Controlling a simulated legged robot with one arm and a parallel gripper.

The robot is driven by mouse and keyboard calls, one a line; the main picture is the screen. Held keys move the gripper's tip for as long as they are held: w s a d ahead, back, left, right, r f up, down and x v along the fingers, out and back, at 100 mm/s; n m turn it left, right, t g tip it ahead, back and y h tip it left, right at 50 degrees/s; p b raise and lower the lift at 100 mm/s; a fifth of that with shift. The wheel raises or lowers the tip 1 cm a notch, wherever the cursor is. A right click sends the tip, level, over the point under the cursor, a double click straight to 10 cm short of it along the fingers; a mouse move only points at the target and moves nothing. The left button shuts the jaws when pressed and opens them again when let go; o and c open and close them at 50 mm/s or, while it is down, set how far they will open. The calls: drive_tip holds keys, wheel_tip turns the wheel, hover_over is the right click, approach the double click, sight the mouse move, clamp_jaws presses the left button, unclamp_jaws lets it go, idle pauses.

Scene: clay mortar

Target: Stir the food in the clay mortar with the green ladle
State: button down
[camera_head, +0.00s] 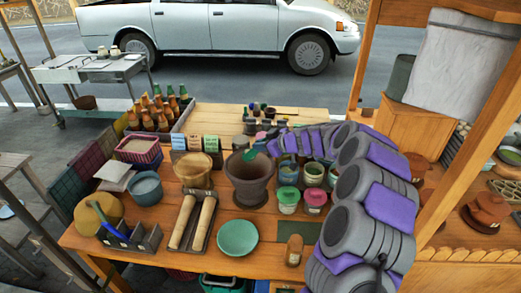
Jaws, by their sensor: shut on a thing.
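The clay mortar (250,190) is a dark brown, flared pot standing upright near the middle of the wooden table. A small green part of the ladle (249,156) shows at the mortar's mouth, near its back rim. My gripper (267,147) is at the far end of my grey and purple arm, just right of and above the mortar's mouth. It is small in this view and shut on the green ladle. The food inside the mortar is too dark and small to make out.
A green bowl (237,239) and a tray with two wooden rollers (193,222) are in front. Lidded tubs (288,200) stand to the right. Several bottles (163,108) stand at the back left.

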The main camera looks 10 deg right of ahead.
drive_tip(key=b, duration=0.1)
drive_tip(key=s+f+t+y+b, duration=0.1)
drive_tip(key=b, duration=0.1)
drive_tip(key=shift+d+f, duration=0.3)
drive_tip(key=s+d+f+t+y+b, duration=0.2)
drive_tip(key=d+f+t+y+b, duration=0.1)
drive_tip(key=b, duration=0.4)
drive_tip(key=shift+s+d+f+m, duration=0.3)
drive_tip(key=shift+f+m, duration=0.1)
drive_tip(key=shift+f, duration=0.35)
drive_tip(key=shift+a, duration=0.1)
drive_tip(key=shift+t, duration=0.3)
